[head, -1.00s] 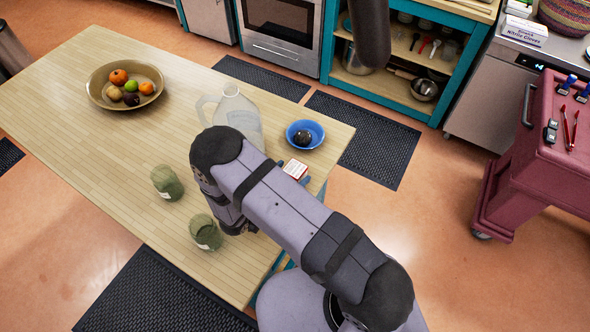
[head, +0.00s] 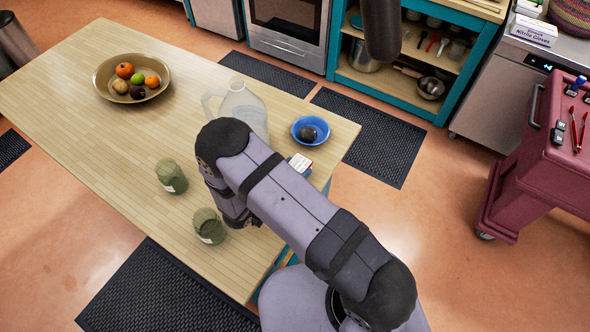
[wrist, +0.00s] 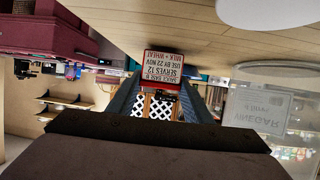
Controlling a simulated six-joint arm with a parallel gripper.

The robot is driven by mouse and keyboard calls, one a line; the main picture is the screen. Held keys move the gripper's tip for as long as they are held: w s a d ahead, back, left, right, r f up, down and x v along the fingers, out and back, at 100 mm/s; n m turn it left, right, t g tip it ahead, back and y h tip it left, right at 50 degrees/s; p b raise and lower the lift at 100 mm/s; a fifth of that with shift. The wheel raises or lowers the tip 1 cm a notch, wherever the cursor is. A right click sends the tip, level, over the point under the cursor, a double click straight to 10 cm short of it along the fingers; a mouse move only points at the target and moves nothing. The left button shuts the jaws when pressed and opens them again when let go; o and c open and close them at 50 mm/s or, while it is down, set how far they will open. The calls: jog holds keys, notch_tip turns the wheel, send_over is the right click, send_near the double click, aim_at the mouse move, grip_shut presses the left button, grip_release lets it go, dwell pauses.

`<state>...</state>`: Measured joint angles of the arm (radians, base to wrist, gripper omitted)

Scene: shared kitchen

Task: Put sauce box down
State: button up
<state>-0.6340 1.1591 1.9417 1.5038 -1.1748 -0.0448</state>
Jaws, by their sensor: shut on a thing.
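The sauce box (head: 300,162) is a small red and white carton near the table's right edge, partly hidden behind my arm in the head view. In the wrist view, the sauce box (wrist: 157,72) shows its printed label upside down, between the two dark blue fingers of my gripper (wrist: 156,88). My gripper is shut on it. The wooden table (head: 110,150) shows close to the box; I cannot tell whether they touch.
A blue bowl (head: 310,130) with a dark round item stands just beyond the box. A clear vinegar jug (head: 243,106) is beside my arm. Two green jars (head: 171,176) (head: 208,226) stand at the near side. A fruit bowl (head: 132,77) sits far left; the table's middle is clear.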

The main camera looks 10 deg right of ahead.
jog(key=shift+r+b, duration=1.3)
jog(key=shift+r, duration=3.4)
jog(key=a+n+t+y+p, duration=0.35)
jog(key=a+n+y, duration=0.25)
jog(key=a, duration=0.9)
jog(key=w+a+r+n+g+y+b, duration=0.1)
jog(key=w+a+r+n+y+b, duration=0.2)
jog(key=a, duration=0.5)
jog(key=w+a+r+n+y+b, duration=0.2)
jog(key=w+a+n+y, duration=0.3)
jog(key=a, duration=0.3)
jog(key=w+a+r+n+g+y+b, duration=0.1)
jog(key=w+a+r+n+y+b, duration=0.15)
jog(key=w+a+y, duration=0.4)
jog(key=shift+w+d+n+b, duration=1.15)
jog(key=shift+w+d+b, duration=0.4)
jog(key=shift+w+b, duration=0.5)
jog(key=shift+g+h, duration=0.35)
jog(key=shift+s+f, duration=0.15)
jog(key=shift+f, duration=8.45)
